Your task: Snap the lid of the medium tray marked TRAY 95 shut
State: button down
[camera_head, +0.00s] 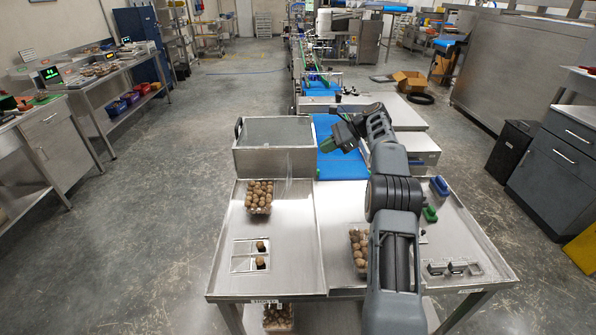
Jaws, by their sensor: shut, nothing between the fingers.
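A clear clamshell tray (258,211) full of round brown produce sits at the back left of the steel table. A faint clear panel, perhaps its raised lid (288,180), stands near its back right. A second filled clear tray (358,262) sits mid-table, partly hidden by my arm. A third filled tray (278,325) is low, beneath the table's front edge. No tray marking is readable, so I cannot tell which is TRAY 95. My gripper (328,145) is shut and empty, above the blue conveyor, beyond the trays and touching none of them.
A steel bin (272,162) stands behind the left tray. A small flat holder (236,264) with two brown pieces lies front left. Blue (440,185) and green (430,214) items and several small metal pieces (456,268) lie right.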

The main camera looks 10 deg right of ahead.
jog(key=d+f+m+y, duration=0.2)
jog(key=d+f, duration=0.2)
jog(key=f, duration=0.2)
jog(key=a+r+b+x, duration=0.1)
jog(key=r+b+x, duration=0.1)
jog(key=x, duration=1.1)
jog(key=shift+w+a+r+b, duration=0.25)
jog(key=shift+w+r+b, duration=0.1)
jog(key=shift+r, duration=0.05)
